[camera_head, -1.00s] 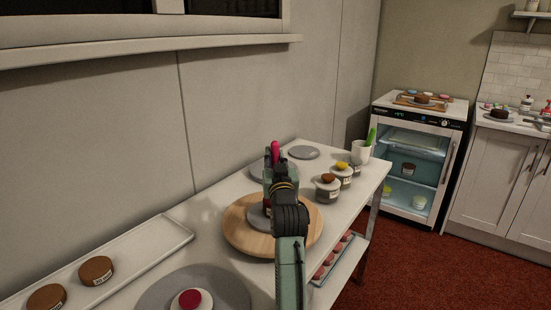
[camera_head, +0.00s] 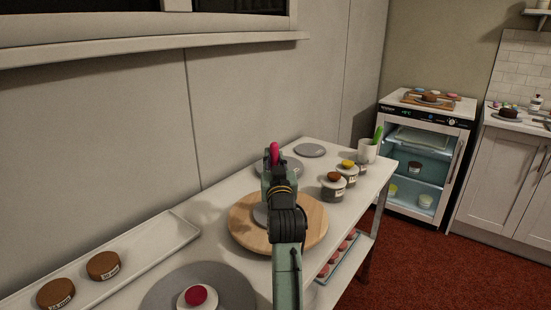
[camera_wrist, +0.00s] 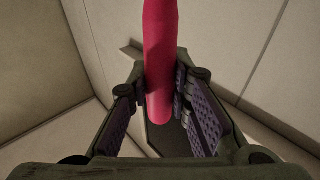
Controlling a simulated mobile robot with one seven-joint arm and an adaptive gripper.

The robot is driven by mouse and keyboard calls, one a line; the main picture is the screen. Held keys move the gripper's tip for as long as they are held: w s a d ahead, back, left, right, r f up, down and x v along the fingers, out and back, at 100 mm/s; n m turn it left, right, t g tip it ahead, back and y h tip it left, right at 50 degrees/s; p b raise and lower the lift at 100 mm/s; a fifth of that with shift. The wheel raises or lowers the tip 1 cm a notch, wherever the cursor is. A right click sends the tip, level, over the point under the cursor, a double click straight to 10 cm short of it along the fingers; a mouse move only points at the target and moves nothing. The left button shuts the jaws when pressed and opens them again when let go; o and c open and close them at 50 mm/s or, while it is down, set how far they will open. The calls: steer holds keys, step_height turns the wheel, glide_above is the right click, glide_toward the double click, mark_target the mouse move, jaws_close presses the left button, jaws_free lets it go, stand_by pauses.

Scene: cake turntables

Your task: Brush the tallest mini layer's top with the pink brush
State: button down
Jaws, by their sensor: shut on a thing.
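My gripper (camera_head: 277,165) is over the far part of the round wooden turntable (camera_head: 313,228), hiding part of it. It is shut on the pink brush (camera_head: 273,152), whose pink handle sticks up above the fingers. In the wrist view the handle (camera_wrist: 160,55) stands between the two finger pads; the bristles are hidden. Two brown round mini layers with white labels, one farther (camera_head: 103,264) and one nearer (camera_head: 55,292), sit on the white tray at the left. Their labels are too small to read surely. I cannot tell whether a layer stands on the turntable behind my arm.
The white tray (camera_head: 165,247) lies along the wall.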

steer(key=shift+s+d, duration=0.25)
steer(key=shift+s, duration=0.25)
steer(key=d, duration=0.3)
steer(key=shift+s+d+b, duration=0.2)
steer(key=shift+d+b, duration=0.05)
steer(key=shift+b, duration=0.05)
steer(key=w, duration=0.1)
steer(key=w+a, duration=0.1)
steer(key=w, duration=0.1)
steer(key=shift+w+a, duration=0.35)
stand_by(0.8)
